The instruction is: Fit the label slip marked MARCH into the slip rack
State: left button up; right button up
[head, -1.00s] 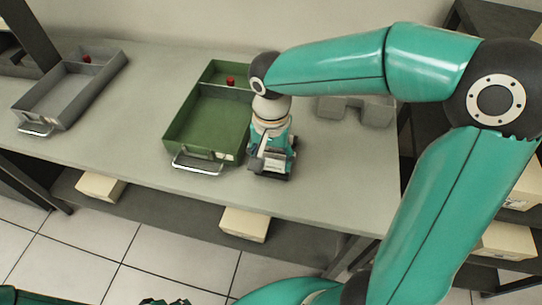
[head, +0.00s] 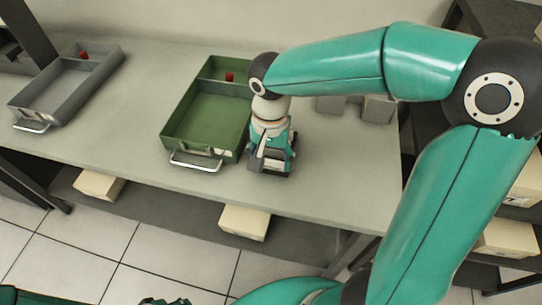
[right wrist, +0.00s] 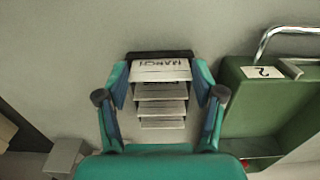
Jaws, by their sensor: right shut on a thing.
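The MARCH slip (right wrist: 160,69) is a pale card with dark lettering, upside down in the right wrist view. It lies between the fingers of my right gripper (right wrist: 160,88), which is shut on it. A dark bar (right wrist: 160,54), seemingly part of the slip rack, runs along its far edge. Several other pale slips (right wrist: 162,107) show in a stepped row below it. In the head view my right gripper (head: 270,162) points down over the table, right of the green tray; it hides most of the rack. A sliver of what looks like my left gripper (head: 165,301) shows at the bottom edge.
The green tray (head: 178,143) with a metal handle stands close beside the right gripper. A grey tray (head: 45,119) is at the far left. A grey block (head: 376,109) stands behind, partly covered by my arm. The table (head: 335,180) is clear to the right.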

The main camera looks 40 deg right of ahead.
aim_at(270, 170)
jog(key=shift+f, duration=0.15)
jog(key=o, duration=0.8)
notch_tip(270, 170, up, 12)
jog(key=shift+f, duration=0.1)
dwell(0.3)
dwell(0.5)
